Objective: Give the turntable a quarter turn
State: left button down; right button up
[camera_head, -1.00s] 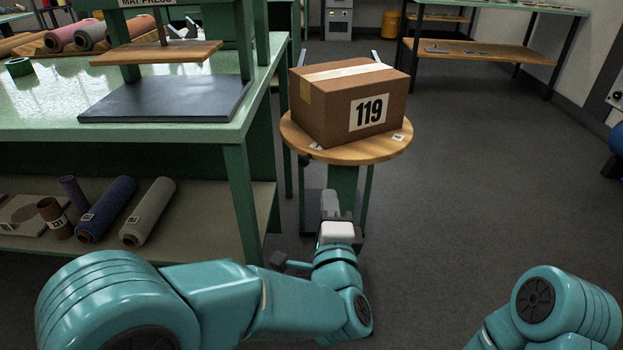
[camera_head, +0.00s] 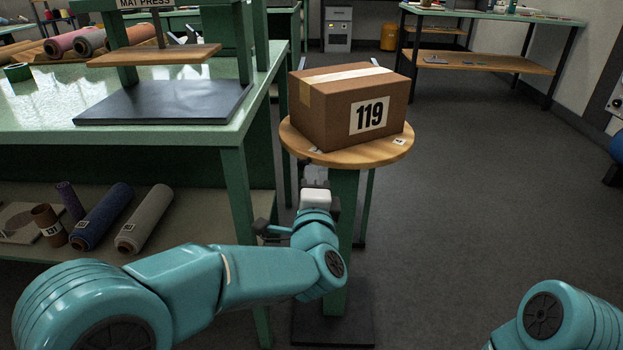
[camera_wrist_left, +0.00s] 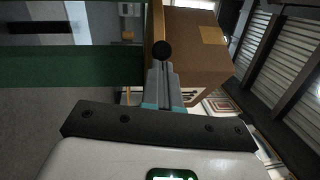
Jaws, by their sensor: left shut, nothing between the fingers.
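The turntable (camera_head: 378,154) is a round wooden top on a green post with a dark floor plate. A cardboard box (camera_head: 330,118) marked 119 stands on it. My left gripper (camera_head: 314,172) is just below the near left rim. In the left wrist view the gripper (camera_wrist_left: 163,78) is shut and empty. A black ball knob (camera_wrist_left: 161,48) shows right at its fingertips, beside the turntable's wooden edge (camera_wrist_left: 158,20). I cannot tell whether fingers and knob touch. The box (camera_wrist_left: 195,55) is behind them. My right gripper is out of view; only part of that arm shows.
A green workbench (camera_head: 215,140) with a mat press (camera_head: 160,100) stands close on the left. Its lower shelf holds several rolls (camera_head: 103,215). Another table (camera_head: 490,62) stands at the back right. The floor right of the turntable is clear.

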pick_arm(q)
jog(key=shift+a, duration=0.1)
jog(key=shift+w+a+m+h, duration=0.25)
jog(key=shift+a+h, duration=0.2)
jog(key=shift+a, duration=0.1)
jog(key=shift+w+a+m+h, duration=0.2)
jog(key=shift+a+m+h, duration=0.05)
jog(key=shift+a+h, duration=0.25)
jog(key=w+a+p, duration=0.2)
jog(key=w+a, duration=0.5)
jog(key=a, duration=0.1)
jog(key=shift+w+a, duration=0.2)
jog(key=shift+w, duration=0.2)
jog(key=shift+h, duration=0.25)
